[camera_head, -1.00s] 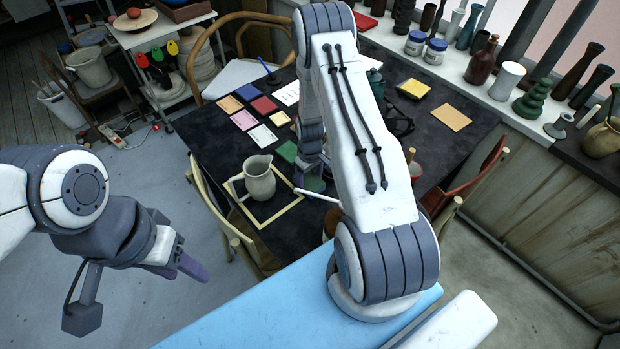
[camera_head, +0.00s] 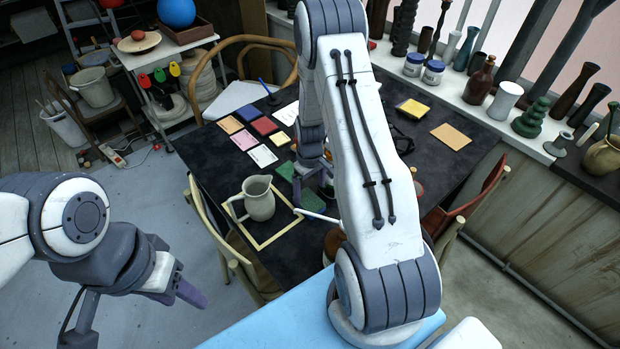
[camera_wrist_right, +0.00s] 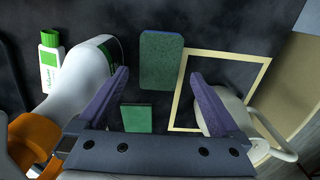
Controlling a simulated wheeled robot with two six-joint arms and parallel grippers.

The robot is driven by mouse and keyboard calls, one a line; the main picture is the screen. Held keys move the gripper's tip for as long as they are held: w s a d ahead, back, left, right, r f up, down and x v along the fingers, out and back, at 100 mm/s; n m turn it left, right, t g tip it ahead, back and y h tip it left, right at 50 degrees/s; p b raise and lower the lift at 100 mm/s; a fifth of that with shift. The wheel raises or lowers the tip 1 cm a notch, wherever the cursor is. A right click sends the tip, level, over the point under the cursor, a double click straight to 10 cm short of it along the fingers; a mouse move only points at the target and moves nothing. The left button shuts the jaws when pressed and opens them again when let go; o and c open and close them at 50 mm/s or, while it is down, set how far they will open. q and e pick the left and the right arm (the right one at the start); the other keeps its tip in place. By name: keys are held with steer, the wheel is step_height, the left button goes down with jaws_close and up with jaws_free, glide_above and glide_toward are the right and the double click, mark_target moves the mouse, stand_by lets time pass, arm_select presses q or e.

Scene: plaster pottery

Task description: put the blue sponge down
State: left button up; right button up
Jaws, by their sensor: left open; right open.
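A speckled blue-green slab (camera_wrist_right: 162,60), which looks like the sponge, lies flat on the dark table in the right wrist view. My right gripper (camera_wrist_right: 164,95) is open and empty above the table, with its fingers apart from the slab. A smaller green piece (camera_wrist_right: 137,118) lies between the fingers, closer to the palm. In the head view a green patch (camera_head: 286,170) shows beside my right gripper (camera_head: 314,188); my arm hides part of this area. My left gripper (camera_head: 188,291) is open and empty over the floor, left of the table.
A grey jug (camera_head: 259,200) stands within a pale square frame (camera_head: 288,229). Coloured cards (camera_head: 264,126) lie farther back. Chairs surround the table.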

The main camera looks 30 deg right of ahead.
mark_target(310, 201)
step_height(310, 201, up, 6)
steer(key=s+a+r+n, duration=0.1)
steer(key=s+a+r, duration=0.1)
steer(key=a+r, duration=0.55)
steer(key=s+a+r+n, duration=0.25)
steer(key=a+r, duration=0.25)
steer(key=a, duration=0.5)
steer(key=s+a+r, duration=0.2)
steer(key=s+a, duration=0.1)
steer(key=s, duration=0.3)
steer(key=s+a+r+n, duration=0.1)
steer(key=s+a+r, duration=0.1)
steer(key=s, duration=0.4)
steer(key=s+a+r+n+y, duration=0.1)
steer(key=s+a+r, duration=0.1)
steer(key=s+a, duration=0.2)
steer(key=s, duration=0.3)
steer(key=shift+a+r+b, duration=0.25)
steer(key=shift+r+b, duration=0.05)
steer(key=shift+b, duration=0.1)
